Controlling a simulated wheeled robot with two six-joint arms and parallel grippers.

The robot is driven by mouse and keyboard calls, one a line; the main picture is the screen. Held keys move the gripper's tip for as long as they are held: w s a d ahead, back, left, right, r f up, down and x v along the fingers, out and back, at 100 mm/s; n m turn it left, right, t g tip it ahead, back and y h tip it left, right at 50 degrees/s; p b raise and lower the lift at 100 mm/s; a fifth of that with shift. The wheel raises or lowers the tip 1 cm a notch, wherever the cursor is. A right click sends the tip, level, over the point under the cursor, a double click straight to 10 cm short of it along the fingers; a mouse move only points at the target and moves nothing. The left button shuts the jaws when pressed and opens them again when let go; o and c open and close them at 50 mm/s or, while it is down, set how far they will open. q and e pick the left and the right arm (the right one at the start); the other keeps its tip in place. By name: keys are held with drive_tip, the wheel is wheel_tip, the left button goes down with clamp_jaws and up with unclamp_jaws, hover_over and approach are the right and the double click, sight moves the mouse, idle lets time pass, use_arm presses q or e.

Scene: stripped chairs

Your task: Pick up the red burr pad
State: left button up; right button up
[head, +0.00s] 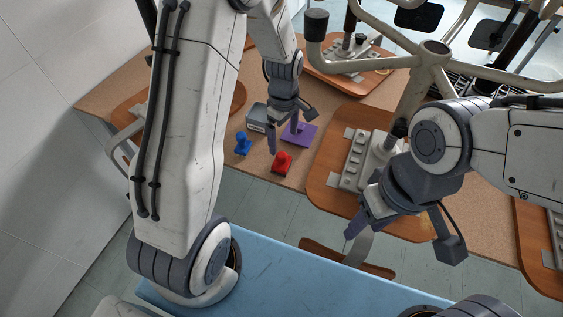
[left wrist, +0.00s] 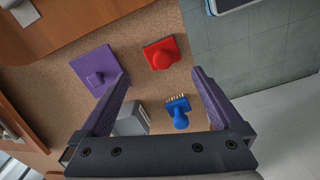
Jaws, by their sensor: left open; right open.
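The red burr pad (head: 282,162) lies on the brown cork-like surface near its front edge, with a knob on top. It also shows in the left wrist view (left wrist: 161,53), ahead of my open jaws. My left gripper (head: 284,133) is open and empty above the surface, behind the red pad in the head view; in the left wrist view its two purple fingers (left wrist: 160,95) are spread apart. My right gripper (head: 375,232) is open and empty, over the front edge of a wooden board at the right, away from the pad.
A blue brush-like pad (head: 243,143) stands left of the red one. A purple pad (head: 301,133) lies behind it. A grey box (head: 257,118) stands beside my left gripper. Wooden boards with grey fittings (head: 360,165) and chair frames crowd the right.

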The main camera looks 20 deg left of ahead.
sight(283, 155)
use_arm(q)
wheel_tip(283, 155, down, 9)
drive_tip(key=shift+s+f+p, duration=0.1)
drive_tip(key=shift+s+p, duration=0.05)
drive_tip(key=shift+p, duration=0.5)
drive_tip(key=c, duration=1.1)
wheel_tip(283, 155, up, 10)
drive_tip(key=shift+r+b, duration=0.1)
drive_tip(key=shift+b, duration=0.35)
